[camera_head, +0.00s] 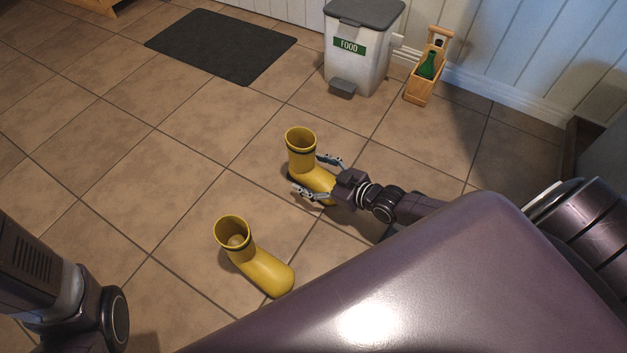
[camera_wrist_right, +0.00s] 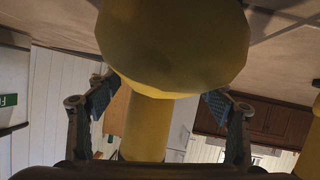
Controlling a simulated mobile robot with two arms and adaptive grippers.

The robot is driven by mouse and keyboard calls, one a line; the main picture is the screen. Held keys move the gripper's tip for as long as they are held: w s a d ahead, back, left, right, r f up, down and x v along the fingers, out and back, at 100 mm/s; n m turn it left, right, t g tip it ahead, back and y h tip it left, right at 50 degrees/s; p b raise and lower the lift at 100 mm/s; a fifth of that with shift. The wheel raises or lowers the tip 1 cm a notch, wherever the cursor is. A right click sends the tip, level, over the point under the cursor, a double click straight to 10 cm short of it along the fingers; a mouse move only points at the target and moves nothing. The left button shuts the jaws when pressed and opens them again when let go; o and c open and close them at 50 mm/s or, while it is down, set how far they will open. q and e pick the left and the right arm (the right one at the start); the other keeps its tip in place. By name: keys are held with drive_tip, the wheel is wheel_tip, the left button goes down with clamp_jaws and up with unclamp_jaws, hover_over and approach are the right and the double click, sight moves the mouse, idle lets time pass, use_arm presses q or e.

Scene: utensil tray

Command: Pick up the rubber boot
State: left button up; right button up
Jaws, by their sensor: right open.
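Two yellow rubber boots stand upright on the tiled floor. The farther boot (camera_head: 302,151) has my right gripper (camera_head: 312,176) at its toe end, with one finger on each side of the foot. That gripper is open. In the right wrist view the boot (camera_wrist_right: 172,45) fills the space between the two fingers (camera_wrist_right: 158,103), and gaps show beside its narrower shaft. Whether a finger touches it I cannot tell. The nearer boot (camera_head: 262,271) stands apart, toward the lower left, with no gripper at it. My left arm shows at the lower left, but its gripper is out of view.
A white food bin (camera_head: 361,62) with a grey lid and pedal stands by the wall. A wooden carrier (camera_head: 418,88) with a green bottle (camera_head: 428,66) is beside it. A dark mat (camera_head: 222,45) lies at the back. The floor left of the boots is clear.

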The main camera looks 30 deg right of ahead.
drive_tip(key=shift+c, duration=0.3)
drive_tip(key=shift+r, duration=0.1)
drive_tip(key=c, duration=1.5)
drive_tip(key=shift+o, duration=0.2)
